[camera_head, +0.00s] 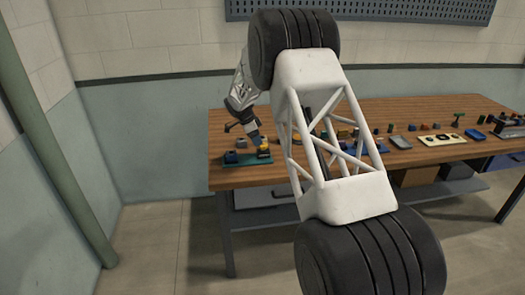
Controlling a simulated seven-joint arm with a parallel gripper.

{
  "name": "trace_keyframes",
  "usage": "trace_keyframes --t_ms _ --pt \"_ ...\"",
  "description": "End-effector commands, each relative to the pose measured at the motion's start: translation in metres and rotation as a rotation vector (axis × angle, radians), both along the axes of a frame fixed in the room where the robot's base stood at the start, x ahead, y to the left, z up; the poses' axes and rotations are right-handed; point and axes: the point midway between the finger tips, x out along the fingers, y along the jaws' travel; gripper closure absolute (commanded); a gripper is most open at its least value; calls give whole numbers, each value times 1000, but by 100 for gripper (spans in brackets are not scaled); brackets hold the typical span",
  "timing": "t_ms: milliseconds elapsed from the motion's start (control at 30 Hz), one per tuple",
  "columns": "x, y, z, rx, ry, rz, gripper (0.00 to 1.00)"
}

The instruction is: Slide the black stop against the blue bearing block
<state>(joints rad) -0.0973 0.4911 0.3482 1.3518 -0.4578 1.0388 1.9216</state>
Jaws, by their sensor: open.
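A small green base (240,161) lies near the left end of the wooden bench. A small blue block (231,157) stands at its left, and I take it for the blue bearing block, though it is tiny here. A yellow part and a dark block are at the right of the base, close under my gripper (256,139). My gripper hangs above the right part of the base and is open. Its fingertips are too small to show whether they touch anything. I cannot make out the black stop with certainty.
The wooden bench (225,180) runs to the right with several small blocks and trays along it. A cream panel with dark round parts (442,139) lies at the right. My white arm link hides the bench's middle. A green post (62,165) stands at the left.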

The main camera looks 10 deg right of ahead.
Motion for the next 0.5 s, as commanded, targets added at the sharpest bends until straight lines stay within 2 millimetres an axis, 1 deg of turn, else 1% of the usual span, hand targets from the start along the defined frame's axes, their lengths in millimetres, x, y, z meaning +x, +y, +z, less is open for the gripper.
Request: trace_keyframes --t_ms 267,500 --pt "0 -8 -20 -1 3 0 32" --pt "-1 -19 -46 -1 3 1 32"
